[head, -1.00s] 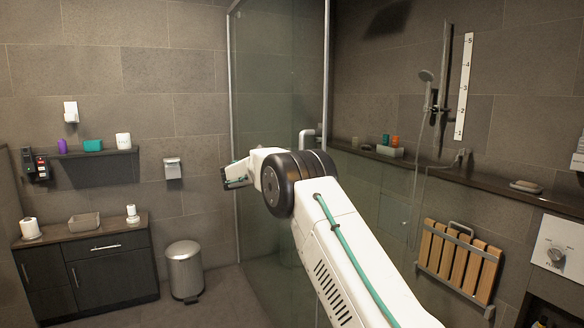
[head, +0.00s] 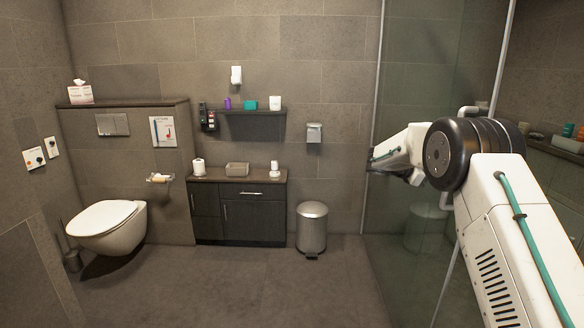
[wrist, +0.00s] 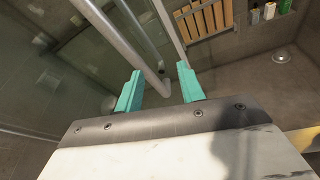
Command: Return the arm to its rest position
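My arm reaches up from the lower right in the head view, bent at a black joint. My gripper (head: 376,160) is at its far end, pointing left, in front of the glass shower panel (head: 412,75). In the wrist view, the two teal fingers of my gripper (wrist: 159,82) stand apart with nothing held between them. A metal bar (wrist: 128,48) of the shower enclosure shows beyond the fingers; I cannot tell how near it is.
A toilet (head: 107,226) stands at the left. A dark cabinet (head: 240,212) and a metal bin (head: 312,228) stand by the back wall. A shelf (head: 252,124) hangs above the cabinet. The floor (head: 235,285) in front is clear.

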